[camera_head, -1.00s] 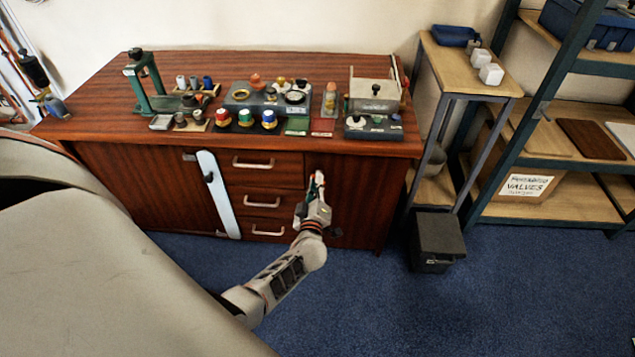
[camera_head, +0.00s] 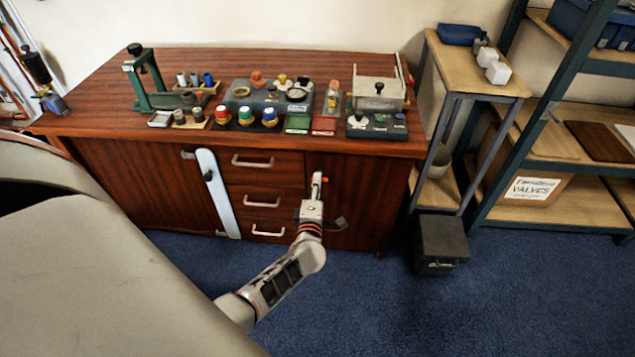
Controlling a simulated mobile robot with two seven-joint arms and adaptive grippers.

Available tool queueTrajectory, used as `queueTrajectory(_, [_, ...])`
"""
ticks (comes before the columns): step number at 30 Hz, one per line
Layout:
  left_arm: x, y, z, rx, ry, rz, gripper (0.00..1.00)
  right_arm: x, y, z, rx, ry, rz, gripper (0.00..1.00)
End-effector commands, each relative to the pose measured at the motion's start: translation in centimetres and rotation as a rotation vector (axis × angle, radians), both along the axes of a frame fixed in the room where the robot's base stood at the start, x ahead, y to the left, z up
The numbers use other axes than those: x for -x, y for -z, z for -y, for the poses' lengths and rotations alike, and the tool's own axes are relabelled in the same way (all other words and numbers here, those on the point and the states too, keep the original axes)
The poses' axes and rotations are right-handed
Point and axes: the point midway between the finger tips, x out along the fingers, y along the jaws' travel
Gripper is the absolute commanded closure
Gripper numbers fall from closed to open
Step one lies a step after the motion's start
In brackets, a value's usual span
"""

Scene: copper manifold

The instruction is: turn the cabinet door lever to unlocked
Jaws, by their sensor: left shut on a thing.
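The cabinet door lever (camera_head: 316,186) is a small pale upright piece on the right-hand wooden cabinet door (camera_head: 366,190). A small orange part (camera_head: 325,180) shows beside its top. My left gripper (camera_head: 313,202) is at the door, just below the visible part of the lever, and is shut on the lever. The gripper body hides the lower part of the lever and the contact itself. My right gripper is not in view.
Drawers with pale handles (camera_head: 253,162) lie left of the door. A pale blue strip (camera_head: 217,193) stands farther left. The bench top holds several fittings and a green press (camera_head: 142,85). A black bin (camera_head: 441,243) stands on the floor to the right.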

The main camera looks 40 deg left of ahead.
Motion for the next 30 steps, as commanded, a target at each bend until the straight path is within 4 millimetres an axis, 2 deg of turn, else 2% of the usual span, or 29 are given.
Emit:
queueTrajectory(17, [-0.01,0.06,0.12,0.032,0.002,0.018,1.00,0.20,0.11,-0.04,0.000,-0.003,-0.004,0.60])
queueTrajectory(18, [-0.01,0.06,0.12,0.032,0.002,0.018,0.88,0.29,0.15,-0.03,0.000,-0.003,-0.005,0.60])
queueTrajectory(20, [-0.01,0.06,0.12,0.032,0.002,0.018,0.74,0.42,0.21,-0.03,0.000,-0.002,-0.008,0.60])
queueTrajectory(27, [-0.01,0.03,0.05,0.030,0.001,0.018,0.74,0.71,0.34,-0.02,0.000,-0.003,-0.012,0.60])
queueTrajectory(30, [0.06,0.04,0.09,0.030,0.001,0.017,0.74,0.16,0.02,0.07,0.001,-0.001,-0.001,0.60])
